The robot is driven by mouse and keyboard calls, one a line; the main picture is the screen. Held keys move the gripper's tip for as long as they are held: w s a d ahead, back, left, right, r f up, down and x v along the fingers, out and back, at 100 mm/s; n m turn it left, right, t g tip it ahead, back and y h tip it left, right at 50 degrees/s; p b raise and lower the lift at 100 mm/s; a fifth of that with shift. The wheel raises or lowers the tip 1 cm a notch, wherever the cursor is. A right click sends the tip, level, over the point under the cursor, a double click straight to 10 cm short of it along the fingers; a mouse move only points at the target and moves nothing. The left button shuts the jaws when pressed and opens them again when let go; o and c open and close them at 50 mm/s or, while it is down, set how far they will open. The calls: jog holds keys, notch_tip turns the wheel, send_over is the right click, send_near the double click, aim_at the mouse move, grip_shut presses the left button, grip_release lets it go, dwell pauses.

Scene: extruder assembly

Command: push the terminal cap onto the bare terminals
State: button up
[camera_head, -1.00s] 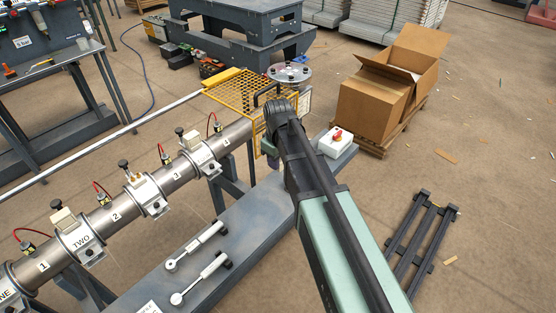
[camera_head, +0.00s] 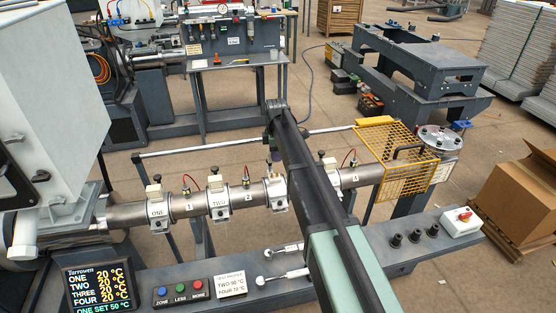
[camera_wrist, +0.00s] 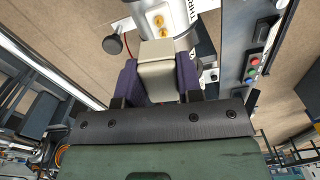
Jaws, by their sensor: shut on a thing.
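My gripper (camera_wrist: 158,75) is shut on the beige terminal cap (camera_wrist: 156,68), with a purple finger on either side. In the wrist view, two bare brass terminals (camera_wrist: 160,27) show on the white heater band marked THREE, just beyond the cap. A gap between cap and terminals cannot be judged there. In the head view, my gripper (camera_head: 273,150) hangs above the third heater band (camera_head: 277,195), beside my dark arm. The held cap is not clear in the head view. Bands ONE and TWO carry beige caps (camera_head: 153,191) and (camera_head: 215,185).
The steel barrel (camera_head: 187,206) runs across with red-wired sensors (camera_head: 184,192). A yellow mesh guard (camera_head: 408,165) stands at its right end. The console ledge (camera_head: 390,262) in front carries buttons, a display (camera_head: 98,288) and two silver link parts (camera_head: 283,275).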

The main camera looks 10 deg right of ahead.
jog(key=shift+a+n, duration=0.3)
jog(key=shift+n, duration=0.2)
jog(key=shift+d+n, duration=0.25)
jog(key=shift+n, duration=0.15)
notch_tip(320, 180, down, 6)
jog(key=b, duration=0.6)
jog(key=shift+f+b, duration=1)
jog(key=o, duration=1)
jog(key=shift+r, duration=0.1)
